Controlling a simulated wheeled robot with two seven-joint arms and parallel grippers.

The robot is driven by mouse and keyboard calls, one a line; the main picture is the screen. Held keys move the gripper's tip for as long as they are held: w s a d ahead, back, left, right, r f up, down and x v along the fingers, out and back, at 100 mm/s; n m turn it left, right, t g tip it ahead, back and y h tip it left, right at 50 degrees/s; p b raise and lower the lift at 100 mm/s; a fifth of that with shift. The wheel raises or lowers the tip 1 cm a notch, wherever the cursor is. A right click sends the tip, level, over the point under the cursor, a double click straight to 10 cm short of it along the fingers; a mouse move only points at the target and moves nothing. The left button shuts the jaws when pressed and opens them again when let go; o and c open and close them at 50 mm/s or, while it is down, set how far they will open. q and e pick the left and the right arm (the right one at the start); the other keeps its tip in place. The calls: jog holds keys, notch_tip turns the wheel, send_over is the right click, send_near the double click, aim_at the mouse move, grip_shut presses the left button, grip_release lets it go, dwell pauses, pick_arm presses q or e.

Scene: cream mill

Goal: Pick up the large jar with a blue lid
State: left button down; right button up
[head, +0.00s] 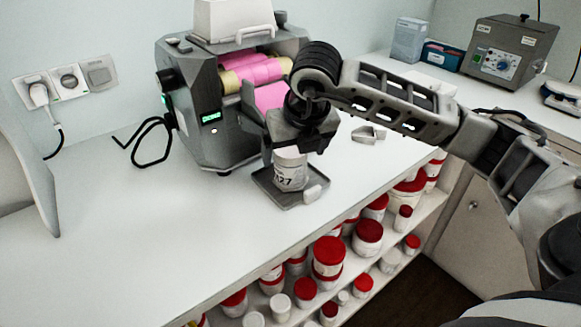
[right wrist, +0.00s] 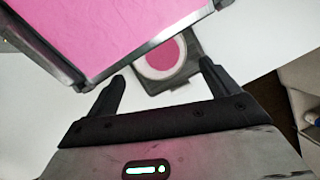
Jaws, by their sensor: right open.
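A pale jar (head: 290,172) marked "27" stands upright on a dark tray (head: 264,189) in front of the mill. In the right wrist view the jar (right wrist: 162,54) has no lid and shows pink cream inside. My left gripper is not in view.
The mill (head: 205,125) with pink-coated rollers stands close behind and left of the jar. Shelves below the counter edge hold several red-lidded jars (head: 329,256). A grey device (head: 508,48) and boxes stand at the back right.

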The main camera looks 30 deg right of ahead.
aim_at(293, 165)
jog(key=p+x, duration=0.1)
jog(key=x, duration=0.4)
jog(key=shift+d+f, duration=0.15)
jog(key=shift+f, duration=0.2)
jog(key=shift+c, duration=0.4)
jog(key=c, duration=1)
